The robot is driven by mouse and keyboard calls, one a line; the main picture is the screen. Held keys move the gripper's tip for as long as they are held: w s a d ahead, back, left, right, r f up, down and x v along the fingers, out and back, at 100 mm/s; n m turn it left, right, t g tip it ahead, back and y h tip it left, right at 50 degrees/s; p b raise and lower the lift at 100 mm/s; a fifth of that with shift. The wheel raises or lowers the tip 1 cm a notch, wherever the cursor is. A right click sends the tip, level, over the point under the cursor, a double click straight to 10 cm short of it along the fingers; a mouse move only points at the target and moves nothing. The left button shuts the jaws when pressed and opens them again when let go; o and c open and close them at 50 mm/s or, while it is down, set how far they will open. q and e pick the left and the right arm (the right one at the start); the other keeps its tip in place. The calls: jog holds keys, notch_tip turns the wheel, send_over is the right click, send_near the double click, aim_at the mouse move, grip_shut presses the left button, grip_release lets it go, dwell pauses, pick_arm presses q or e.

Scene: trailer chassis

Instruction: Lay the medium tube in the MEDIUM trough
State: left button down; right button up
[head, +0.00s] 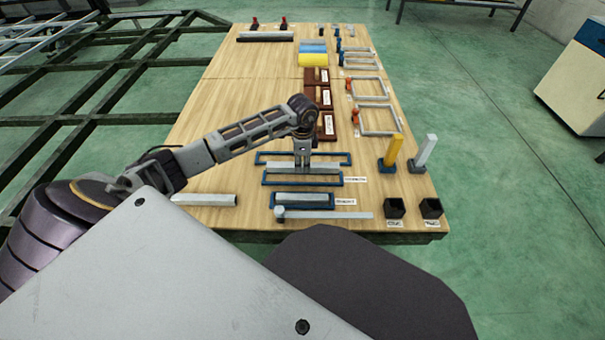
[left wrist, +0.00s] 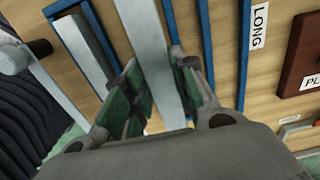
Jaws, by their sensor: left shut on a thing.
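My left gripper (head: 302,157) is shut on a grey square tube (head: 318,168), gripped near its middle. In the left wrist view the tube (left wrist: 146,40) runs between the green-padded fingers (left wrist: 155,95). The middle blue-edged trough (head: 335,181), with a small blurred label beside it, lies just below the tube in the head view. The tube runs roughly parallel to this trough, along its far side. I cannot tell whether it touches the trough or is just above it. My right gripper is not in view.
A farther blue trough (head: 345,155) shows a LONG label (left wrist: 259,25) in the left wrist view. The near trough (head: 329,206) holds a shorter tube (head: 303,198). A loose tube (head: 205,199) lies left, a bar with a knob (head: 325,214) in front. Upright posts (head: 423,152) stand right.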

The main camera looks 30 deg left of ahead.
pick_arm(q)
jog(key=shift+f+b, duration=1.1)
jog(key=shift+f, duration=1.3)
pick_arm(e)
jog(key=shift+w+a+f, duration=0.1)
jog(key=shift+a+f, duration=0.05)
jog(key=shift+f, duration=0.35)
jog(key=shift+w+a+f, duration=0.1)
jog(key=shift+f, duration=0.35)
pick_arm(q)
jog(key=shift+f, duration=0.1)
jog(key=c, duration=1.2)
grip_release()
jog(key=shift+o, duration=0.2)
notch_tip(320, 180, up, 10)
jog(key=p, duration=0.4)
jog(key=shift+r, duration=1.1)
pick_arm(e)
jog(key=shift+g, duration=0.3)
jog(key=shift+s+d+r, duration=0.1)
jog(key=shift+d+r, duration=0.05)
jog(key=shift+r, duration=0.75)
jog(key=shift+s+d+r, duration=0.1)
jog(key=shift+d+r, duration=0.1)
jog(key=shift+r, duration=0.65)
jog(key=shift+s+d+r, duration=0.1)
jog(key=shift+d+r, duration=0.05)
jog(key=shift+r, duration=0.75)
